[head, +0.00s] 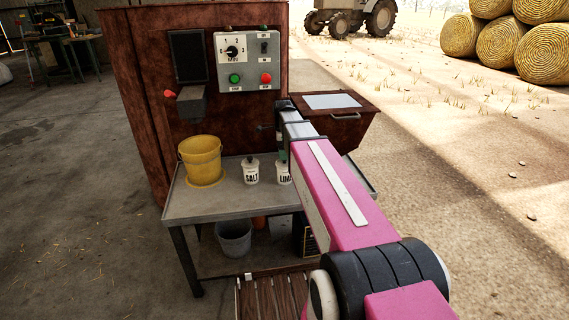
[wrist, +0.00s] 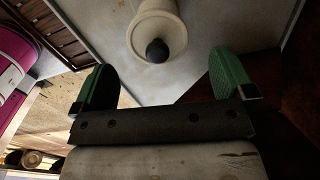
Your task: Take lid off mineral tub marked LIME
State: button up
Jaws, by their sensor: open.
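The white tub marked LIME (head: 283,177) stands on the grey metal table, its right part hidden behind my arm in the head view. Beside it to the left is a similar white tub marked SALT (head: 251,174), with a dark knob on its lid. In the wrist view a pale round lid (wrist: 150,48) with a dark ball knob (wrist: 157,50) sits on a white tub; no label shows there. My gripper (wrist: 165,75) has its two green fingers wide apart, with nothing between them. The knob lies beyond the fingertips, roughly centred between them.
A yellow bucket (head: 201,160) stands on the table (head: 215,208) left of the tubs. Behind rises a rusty brown machine (head: 143,100) with a control panel (head: 248,72). A hopper with a handled lid (head: 332,101) is behind my arm. A grey bucket (head: 233,238) is on the lower shelf.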

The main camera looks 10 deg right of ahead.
jog(key=shift+s+d+f, duration=0.1)
jog(key=shift+s+f, duration=0.05)
jog(key=shift+f, duration=1.15)
jog(key=shift+s+d+f, duration=0.1)
jog(key=shift+f, duration=1.2)
jog(key=shift+c, duration=0.3)
jog(key=c, duration=0.7)
